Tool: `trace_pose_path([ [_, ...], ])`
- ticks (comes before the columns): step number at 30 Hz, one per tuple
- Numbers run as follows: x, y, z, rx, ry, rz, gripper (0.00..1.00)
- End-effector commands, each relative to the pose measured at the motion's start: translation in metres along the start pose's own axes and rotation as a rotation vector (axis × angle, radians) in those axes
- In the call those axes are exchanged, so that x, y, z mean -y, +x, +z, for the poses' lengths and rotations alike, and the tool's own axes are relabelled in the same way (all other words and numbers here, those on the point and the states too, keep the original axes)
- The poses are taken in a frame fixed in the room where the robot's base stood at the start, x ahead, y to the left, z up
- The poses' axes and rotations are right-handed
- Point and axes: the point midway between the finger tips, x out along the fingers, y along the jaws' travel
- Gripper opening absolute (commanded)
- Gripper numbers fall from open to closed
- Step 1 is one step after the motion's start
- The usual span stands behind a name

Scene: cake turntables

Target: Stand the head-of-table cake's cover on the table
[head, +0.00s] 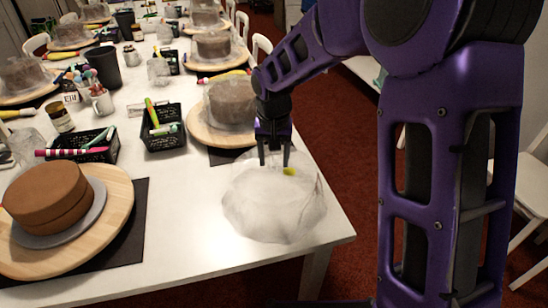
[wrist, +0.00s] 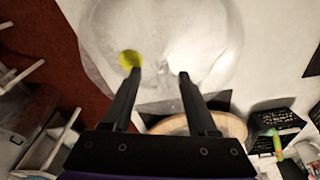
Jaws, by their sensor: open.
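The translucent, cloudy cover (head: 272,208) is at the near right corner of the table, apart from any cake. It looks dome-shaped and seems to rest on the tabletop. A small yellow spot (head: 289,171) shows on it. In the wrist view the cover (wrist: 185,40) fills the upper middle, with the yellow spot (wrist: 130,59) by the left fingertip. My gripper (head: 273,164) is open, its fingers pointing down at the cover's far side with nothing visibly between them. A bare brown cake (head: 48,192) stands on a grey plate on a wooden turntable (head: 118,212) at the left.
A covered cake (head: 230,100) on a turntable stands just behind my gripper. Black baskets (head: 163,128) with pens are in the middle. More covered cakes (head: 212,45) line the table. Bare white tabletop (head: 185,210) lies between the brown cake and the cover. The table's right edge is close to the cover.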

Motion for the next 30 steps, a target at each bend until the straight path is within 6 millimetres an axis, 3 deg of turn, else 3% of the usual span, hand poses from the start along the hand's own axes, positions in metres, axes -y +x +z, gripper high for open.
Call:
trace_pose_path([
  [5,0.0,-0.017,-0.002,-0.003,0.0,0.0,0.59],
  [18,0.0,-0.106,-0.002,-0.004,0.0,-0.001,0.59],
  [24,0.0,-0.122,-0.001,-0.001,0.0,0.0,0.59],
  [30,0.0,-0.124,-0.001,0.0,0.0,0.0,0.59],
])
